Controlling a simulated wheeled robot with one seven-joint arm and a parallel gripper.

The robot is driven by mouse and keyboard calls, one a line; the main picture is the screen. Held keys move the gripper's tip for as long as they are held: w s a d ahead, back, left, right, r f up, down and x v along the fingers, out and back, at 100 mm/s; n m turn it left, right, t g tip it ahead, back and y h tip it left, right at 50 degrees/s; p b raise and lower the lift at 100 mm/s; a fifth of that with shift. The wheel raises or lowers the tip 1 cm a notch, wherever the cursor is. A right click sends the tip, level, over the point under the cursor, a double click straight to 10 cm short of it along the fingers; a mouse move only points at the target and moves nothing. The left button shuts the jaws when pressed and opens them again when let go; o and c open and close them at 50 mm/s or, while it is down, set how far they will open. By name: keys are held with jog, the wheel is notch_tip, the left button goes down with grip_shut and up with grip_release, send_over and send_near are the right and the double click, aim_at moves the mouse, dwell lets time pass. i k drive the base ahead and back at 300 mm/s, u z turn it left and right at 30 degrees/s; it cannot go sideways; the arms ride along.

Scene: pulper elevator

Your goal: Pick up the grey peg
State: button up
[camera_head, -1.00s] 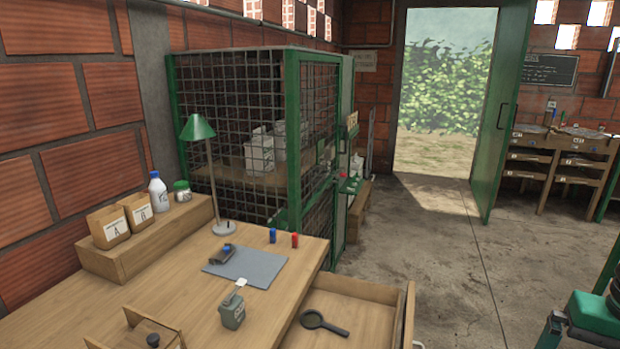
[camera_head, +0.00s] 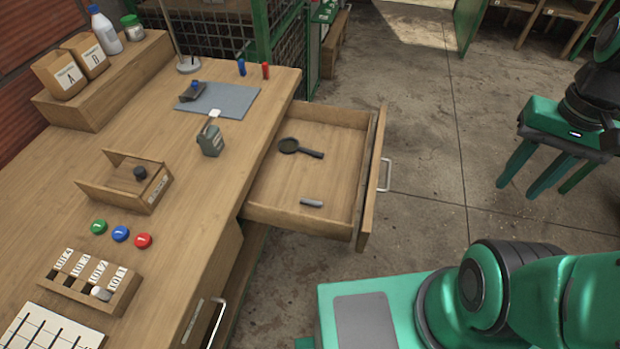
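A small grey peg (camera_head: 312,202) lies on its side in the open drawer (camera_head: 285,217), near the drawer's front end in the picture. It is clear of the drawer walls. A black magnifying glass (camera_head: 301,148) lies farther back in the same drawer. My gripper (camera_head: 540,190) hangs at the right edge, over the floor, well apart from the drawer. Its green fingers stand apart with nothing seen between them. Part of my arm is cut off by the frame.
The wooden bench (camera_head: 190,215) carries a slotted rack (camera_head: 120,297) with a light cylinder, coloured buttons (camera_head: 120,233), a wooden holder (camera_head: 120,190) with a dark knob, and a grey-green box (camera_head: 210,140). The drawer front (camera_head: 372,180) juts over open floor.

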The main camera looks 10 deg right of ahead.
aim_at(313, 203)
jog(key=z, duration=0.9)
jog(key=k, duration=1.55)
jog(key=u, duration=0.85)
jog(key=i, duration=1)
